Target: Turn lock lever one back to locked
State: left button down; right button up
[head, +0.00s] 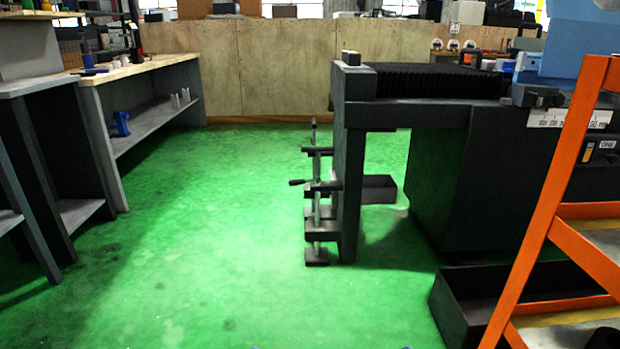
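The dark grey grinder (357,135) stands right of centre. On its left end is a stand of dark brackets on an upright rod (317,215). A small lever with a dark knob (296,183) sticks out to the left at mid height, roughly level. A thin upright piece (314,130) rises at the top of the stand and may be another lever. I cannot tell which of these is lock lever one, nor whether it is locked. Neither of my grippers can be made out, and nothing touches the levers.
Green floor (215,240) is clear in front and left of the grinder. A workbench (140,70) with shelves runs along the left. An orange step frame (550,205) and a dark open bin (455,300) block the right front. A plywood partition (280,65) stands behind.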

aim_at(293, 182)
jog(key=i+j+z, duration=0.15)
jog(key=z, duration=0.2)
jog(key=i+j+z, duration=0.15)
jog(key=z, duration=0.2)
jog(key=i+j+z, duration=0.1)
jog(key=j+z, duration=0.2)
jog(key=i+j+z, duration=0.15)
jog(key=j, duration=0.2)
jog(key=j+z, duration=0.1)
jog(key=j, duration=0.2)
jog(key=i+j+z, duration=0.15)
jog(key=j, duration=0.2)
jog(key=i+j, duration=0.1)
jog(key=j, duration=0.45)
jog(key=i+j+z, duration=0.1)
jog(key=j, duration=0.45)
jog(key=i+j, duration=0.2)
jog(key=j, duration=0.15)
jog(key=i+j, duration=0.2)
jog(key=j, duration=0.2)
jog(key=i+l, duration=0.15)
jog(key=i, duration=0.05)
